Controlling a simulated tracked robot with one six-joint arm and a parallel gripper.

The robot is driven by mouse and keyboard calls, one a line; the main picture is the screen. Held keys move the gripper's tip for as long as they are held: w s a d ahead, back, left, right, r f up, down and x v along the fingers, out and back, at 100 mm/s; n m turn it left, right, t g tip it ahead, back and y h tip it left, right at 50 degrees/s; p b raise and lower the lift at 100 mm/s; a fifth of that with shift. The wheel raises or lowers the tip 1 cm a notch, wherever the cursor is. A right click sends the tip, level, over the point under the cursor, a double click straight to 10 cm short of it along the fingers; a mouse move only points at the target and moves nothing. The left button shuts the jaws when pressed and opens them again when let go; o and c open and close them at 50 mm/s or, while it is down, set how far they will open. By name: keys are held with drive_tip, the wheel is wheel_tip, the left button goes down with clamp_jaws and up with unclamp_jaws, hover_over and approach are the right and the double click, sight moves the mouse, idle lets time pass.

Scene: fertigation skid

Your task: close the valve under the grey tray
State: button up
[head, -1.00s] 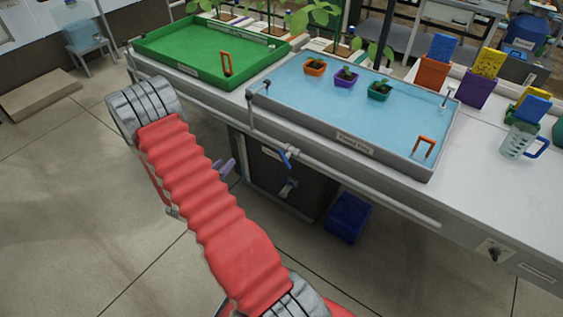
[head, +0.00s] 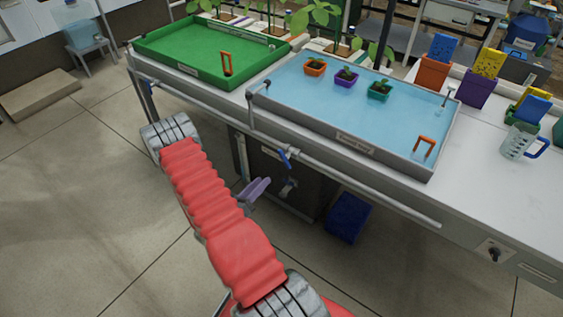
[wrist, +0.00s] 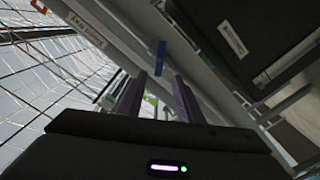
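The grey tray (head: 350,152) holds blue water and stands on the bench. Below its front edge, a valve with a blue lever (head: 284,157) sits on a pale pipe (head: 345,178). The lever lies across the pipe's line. My gripper (head: 257,187) has purple fingers and is left of and below the valve in the head view, apart from it. In the wrist view my gripper (wrist: 158,82) is open and empty. The blue lever (wrist: 160,58) shows just beyond the gap between the fingertips, not touched.
A green tray (head: 190,62) stands left of the grey one. A dark cabinet (head: 265,175) with a small fitting (head: 288,188) is under the bench, with a blue bin (head: 348,217) beside it. A knob (head: 494,252) is on the bench front at right.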

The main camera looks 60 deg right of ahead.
sight(283, 160)
drive_tip(key=d, duration=0.4)
drive_tip(key=s+d, duration=0.1)
drive_tip(key=d, duration=0.4)
drive_tip(key=s+d, duration=0.1)
drive_tip(key=d, duration=0.3)
drive_tip(key=shift+d, duration=0.3)
drive_tip(key=shift+c, duration=0.6)
clamp_jaws()
